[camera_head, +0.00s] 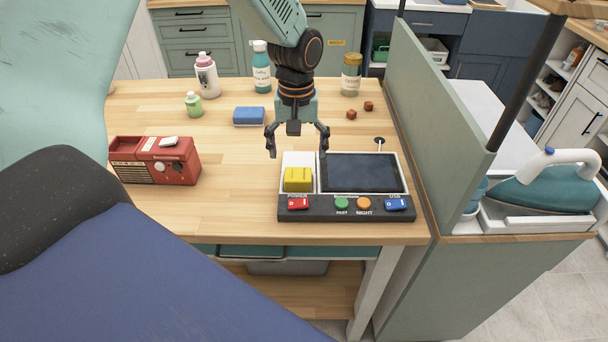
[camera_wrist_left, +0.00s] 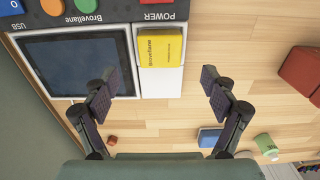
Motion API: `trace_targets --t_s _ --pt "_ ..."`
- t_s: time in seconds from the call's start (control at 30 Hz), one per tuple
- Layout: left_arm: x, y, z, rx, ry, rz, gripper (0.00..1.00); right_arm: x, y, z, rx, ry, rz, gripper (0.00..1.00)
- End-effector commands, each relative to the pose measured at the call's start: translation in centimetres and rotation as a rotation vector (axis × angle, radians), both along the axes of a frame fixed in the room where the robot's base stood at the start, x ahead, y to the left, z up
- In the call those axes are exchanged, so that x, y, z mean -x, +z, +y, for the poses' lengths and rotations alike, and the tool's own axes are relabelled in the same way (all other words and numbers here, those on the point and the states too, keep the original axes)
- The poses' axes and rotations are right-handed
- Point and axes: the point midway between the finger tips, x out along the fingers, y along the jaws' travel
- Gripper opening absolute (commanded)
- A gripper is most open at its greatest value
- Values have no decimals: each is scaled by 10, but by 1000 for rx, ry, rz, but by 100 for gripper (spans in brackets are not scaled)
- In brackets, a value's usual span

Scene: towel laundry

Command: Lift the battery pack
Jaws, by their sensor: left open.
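The yellow battery pack (camera_head: 298,179) sits in the white left section of a device with a black front panel (camera_head: 320,213) and a dark screen (camera_head: 358,172). The yellow pack (camera_wrist_left: 160,48) also shows in the left wrist view, with printed lettering on its side. My left gripper (camera_head: 297,150) is open and empty, above and behind the pack in the head view. In the left wrist view its fingers (camera_wrist_left: 160,88) are spread wide, and the pack lies beyond the fingertips, roughly between them. My right gripper is not in view.
A red box-shaped device (camera_head: 177,163) stands at left. A green partition (camera_head: 436,95) bounds the table on the right. Wood is clear left of the device.

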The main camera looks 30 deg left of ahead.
Motion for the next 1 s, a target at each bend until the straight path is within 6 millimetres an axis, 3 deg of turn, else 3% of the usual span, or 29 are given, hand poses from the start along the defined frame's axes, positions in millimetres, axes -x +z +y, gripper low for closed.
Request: trace_targets --t_s 0.53,0.87,1.0 --pt "-1 -68 -2 -1 -2 3 85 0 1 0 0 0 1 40" --pt "-4 -75 -2 -1 -2 1 85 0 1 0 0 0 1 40" --pt "-5 -75 -2 -1 -1 1 74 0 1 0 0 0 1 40"
